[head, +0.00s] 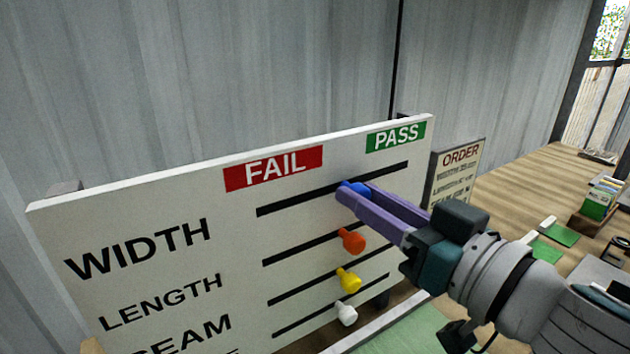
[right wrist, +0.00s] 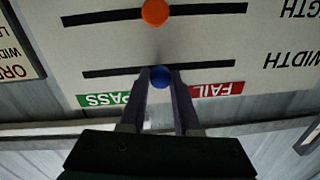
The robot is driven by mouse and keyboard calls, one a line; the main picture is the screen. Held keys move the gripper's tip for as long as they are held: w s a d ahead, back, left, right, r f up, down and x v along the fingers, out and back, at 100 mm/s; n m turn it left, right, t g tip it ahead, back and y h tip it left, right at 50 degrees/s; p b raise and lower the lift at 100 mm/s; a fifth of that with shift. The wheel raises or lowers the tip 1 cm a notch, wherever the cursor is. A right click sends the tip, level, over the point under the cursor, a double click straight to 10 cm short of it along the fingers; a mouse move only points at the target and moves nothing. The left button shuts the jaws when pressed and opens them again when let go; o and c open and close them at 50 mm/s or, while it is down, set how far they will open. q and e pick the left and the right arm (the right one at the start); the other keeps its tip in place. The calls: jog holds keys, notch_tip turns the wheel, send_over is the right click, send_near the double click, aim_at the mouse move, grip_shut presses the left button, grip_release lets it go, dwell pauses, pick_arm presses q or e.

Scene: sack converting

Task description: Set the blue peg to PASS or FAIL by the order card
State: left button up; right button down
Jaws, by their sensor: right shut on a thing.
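The white board (head: 120,240) carries a red FAIL label (head: 273,168) and a green PASS label (head: 396,136) above several dark slots. The blue peg (head: 352,189) sits in the top slot, the WIDTH row, about midway between the two labels. My right gripper (head: 345,193) is shut on the blue peg. In the right wrist view the blue peg (right wrist: 160,77) shows between the fingertips. The order card (head: 457,168) stands behind the board's right end; its heading reads ORDER and its lower lines are partly hidden and too small to read surely. My left gripper is not in view.
Below the blue peg are an orange peg (head: 352,241), a yellow peg (head: 348,280) and a white peg (head: 346,314) in the lower slots. The wooden table (head: 520,195) at right holds green cards (head: 558,234) and a small box (head: 600,200). A corrugated wall (head: 200,80) stands behind.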

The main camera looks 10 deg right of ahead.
jog(key=w+d, duration=0.1)
jog(key=d, duration=0.1)
jog(key=w+d, duration=0.1)
jog(key=d, duration=0.4)
jog(key=shift+w+d+f+b, duration=0.1)
jog(key=shift+w+d+b, duration=0.2)
jog(key=shift+w+b, duration=0.1)
jog(key=shift+w+d, duration=0.1)
jog(key=shift+d, duration=0.35)
jog(key=c, duration=0.6)
grip_release()
send_near(397, 167)
jog(key=shift+b+v, duration=0.3)
jog(key=shift+v, duration=1.9)
